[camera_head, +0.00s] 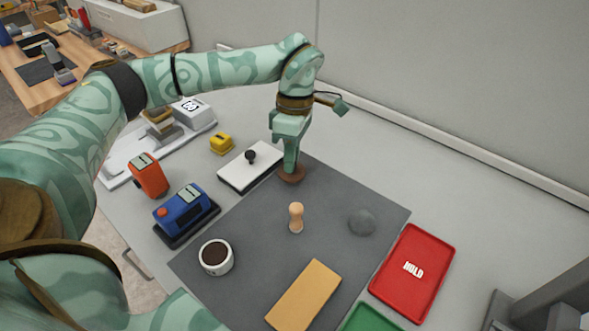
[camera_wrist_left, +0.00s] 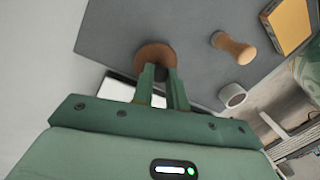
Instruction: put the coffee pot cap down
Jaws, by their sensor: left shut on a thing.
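The coffee pot cap looks to be the round brown disc (camera_head: 292,175) at the back corner of the dark grey mat (camera_head: 335,190). My left gripper (camera_head: 290,165) points down from above and is shut on it. In the left wrist view the brown disc (camera_wrist_left: 152,53) shows just beyond the fingertips (camera_wrist_left: 163,72), with a small dark part between them. The fingers hide part of the cap. I cannot tell whether its underside touches the mat. My right gripper is not in view.
A white block with a black knob (camera_head: 240,172) stands close left of the gripper. On the mat are a wooden peg (camera_head: 296,217), a grey dome (camera_head: 361,221), a tan block (camera_head: 305,296) and a white cup (camera_head: 215,257). A red tray (camera_head: 412,285) lies right.

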